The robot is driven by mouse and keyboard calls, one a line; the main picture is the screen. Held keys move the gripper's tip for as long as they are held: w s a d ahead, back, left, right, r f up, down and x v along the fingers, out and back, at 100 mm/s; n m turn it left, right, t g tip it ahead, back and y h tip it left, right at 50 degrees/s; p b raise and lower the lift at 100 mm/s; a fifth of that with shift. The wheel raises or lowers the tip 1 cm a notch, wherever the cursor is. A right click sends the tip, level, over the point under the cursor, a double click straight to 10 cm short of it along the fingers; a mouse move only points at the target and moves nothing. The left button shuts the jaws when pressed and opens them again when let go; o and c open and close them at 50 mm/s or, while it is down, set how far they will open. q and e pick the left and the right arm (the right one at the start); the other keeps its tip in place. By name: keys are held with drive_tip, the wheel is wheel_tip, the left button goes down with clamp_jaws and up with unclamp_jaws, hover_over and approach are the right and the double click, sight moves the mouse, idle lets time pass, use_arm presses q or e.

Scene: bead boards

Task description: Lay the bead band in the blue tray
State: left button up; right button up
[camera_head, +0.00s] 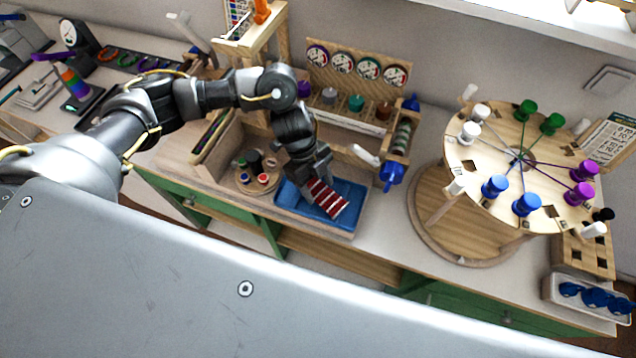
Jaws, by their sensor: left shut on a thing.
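The bead band (328,200) is a flat red and white striped piece. My left gripper (314,180) is shut on its upper left end, and the band slants down to the right from the jaws. The blue tray (350,222) lies under the band on the worktop. The band overlaps the tray's middle and right part in the picture; I cannot tell whether it touches the tray floor. The fingertips are partly hidden by the wrist and the band. My right gripper does not show.
A round wooden board (483,160) with coloured pegs stands on the right. A round plate (259,180) with small pots is left of the tray. A wooden rack (349,95) with dials stands behind, and a blue-handled roller (391,174) is close to the tray's right.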

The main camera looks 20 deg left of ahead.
use_arm(q)
drive_tip(key=shift+f, duration=0.45)
drive_tip(key=shift+f, duration=0.1)
drive_tip(key=o, duration=1)
